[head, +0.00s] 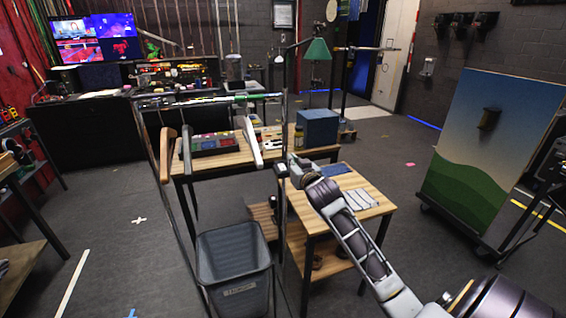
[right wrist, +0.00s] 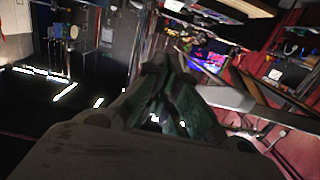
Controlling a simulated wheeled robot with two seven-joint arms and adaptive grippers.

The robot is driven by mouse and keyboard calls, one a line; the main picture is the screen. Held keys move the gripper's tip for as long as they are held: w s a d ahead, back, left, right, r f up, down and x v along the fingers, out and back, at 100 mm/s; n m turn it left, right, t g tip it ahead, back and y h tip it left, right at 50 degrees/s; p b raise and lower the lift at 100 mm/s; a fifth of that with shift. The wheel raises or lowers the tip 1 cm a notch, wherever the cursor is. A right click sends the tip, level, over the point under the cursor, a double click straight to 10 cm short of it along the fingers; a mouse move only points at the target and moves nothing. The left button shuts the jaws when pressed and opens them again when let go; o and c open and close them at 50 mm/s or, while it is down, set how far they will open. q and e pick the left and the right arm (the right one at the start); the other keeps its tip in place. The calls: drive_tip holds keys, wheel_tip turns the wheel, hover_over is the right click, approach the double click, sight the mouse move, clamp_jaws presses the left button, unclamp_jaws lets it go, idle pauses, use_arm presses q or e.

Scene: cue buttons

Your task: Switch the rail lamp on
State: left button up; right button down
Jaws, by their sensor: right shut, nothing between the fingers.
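A lamp with a green shade (head: 317,49) hangs at the top of the upright poles, in the upper middle of the head view. No glow shows under the shade. I cannot make out its switch. My right gripper (head: 292,170) is well below the lamp, close to a thin upright pole of the clothes rack. Whether it touches the pole is unclear. In the right wrist view its dark fingers (right wrist: 168,98) are together with nothing between them. My left gripper is not in view.
A wooden table (head: 228,160) behind the rack carries a button panel (head: 215,143) and a blue box (head: 317,128). Hangers (head: 187,150) hang from the rack's rail (head: 215,100). A grey bin (head: 235,265) stands in front. A painted panel (head: 488,140) is at right.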

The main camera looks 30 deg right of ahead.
drive_tip(key=p, duration=0.1)
hover_over(283, 168)
drive_tip(key=s, duration=0.1)
drive_tip(key=shift+s+a+f, duration=0.1)
drive_tip(key=shift+a+f, duration=0.15)
drive_tip(key=shift+f, duration=0.2)
drive_tip(key=shift+w+f, duration=0.2)
drive_tip(key=shift+f, duration=0.05)
drive_tip(key=shift+w+d+f+p, duration=0.1)
drive_tip(key=shift+f+p, duration=0.1)
drive_tip(key=shift+f, duration=0.75)
drive_tip(key=shift+w+f+p, duration=0.1)
drive_tip(key=shift+f+p, duration=0.05)
drive_tip(key=shift+f, duration=0.75)
drive_tip(key=shift+w+d+f, duration=0.1)
drive_tip(key=shift+w+f, duration=0.15)
drive_tip(key=shift+w, duration=0.05)
drive_tip(key=shift+r+p, duration=0.2)
drive_tip(key=shift+p, duration=0.15)
